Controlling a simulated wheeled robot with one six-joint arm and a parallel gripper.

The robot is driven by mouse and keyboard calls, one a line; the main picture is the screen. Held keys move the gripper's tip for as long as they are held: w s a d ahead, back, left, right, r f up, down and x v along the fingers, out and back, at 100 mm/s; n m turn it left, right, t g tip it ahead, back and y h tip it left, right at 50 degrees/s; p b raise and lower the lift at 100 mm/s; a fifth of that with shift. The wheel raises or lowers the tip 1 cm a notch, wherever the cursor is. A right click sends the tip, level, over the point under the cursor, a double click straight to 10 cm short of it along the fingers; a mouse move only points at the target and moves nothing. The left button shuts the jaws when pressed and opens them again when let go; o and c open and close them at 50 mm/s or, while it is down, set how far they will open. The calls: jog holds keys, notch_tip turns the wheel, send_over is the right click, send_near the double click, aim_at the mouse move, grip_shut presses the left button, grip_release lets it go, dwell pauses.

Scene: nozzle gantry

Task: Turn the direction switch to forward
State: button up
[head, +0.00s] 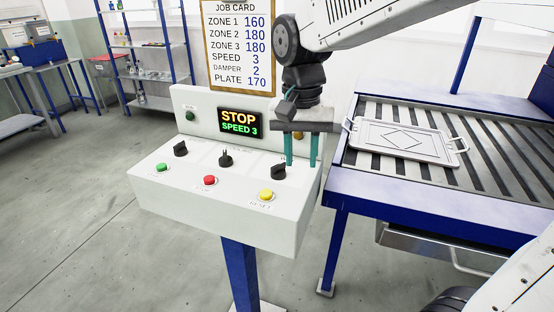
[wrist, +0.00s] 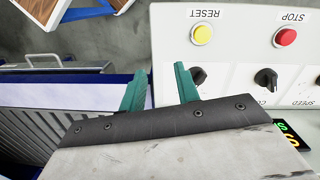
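A white control console (head: 150,190) carries three black rotary switches: left (head: 180,149), middle (head: 225,160) and right (head: 279,171). Their labels are too small or hidden, so I cannot tell which one is the direction switch. My gripper (head: 301,165) points down with its two teal fingers apart and nothing between them. It is at the console's right end, beside the right switch in the picture. In the wrist view, one finger of my gripper (wrist: 160,76) partly covers the right switch (wrist: 199,75). The middle switch (wrist: 266,78) shows clear of the fingers.
Green (head: 161,168), red (head: 209,180) and yellow (head: 265,195) buttons line the console's front. The display (head: 240,123) reads STOP, SPEED 3. A slatted conveyor (head: 400,192) with a tray (head: 418,150) stands close at right. A job card (head: 240,45) hangs behind.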

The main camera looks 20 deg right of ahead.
aim_at(277, 165)
jog(key=w+a+m, duration=0.1)
jog(key=w+m, duration=0.1)
jog(key=w+r+m, duration=0.1)
jog(key=w+m, duration=0.1)
jog(key=w, duration=0.1)
jog(key=w+a+r+m, duration=0.1)
jog(key=w+m, duration=0.1)
jog(key=shift+w+a+m+t, duration=0.25)
jog(key=shift+a+m+t, duration=0.05)
jog(key=shift+t, duration=0.1)
jog(key=shift+m, duration=0.8)
notch_tip(277, 165, down, 8)
jog(key=shift+r, duration=0.1)
grip_shut()
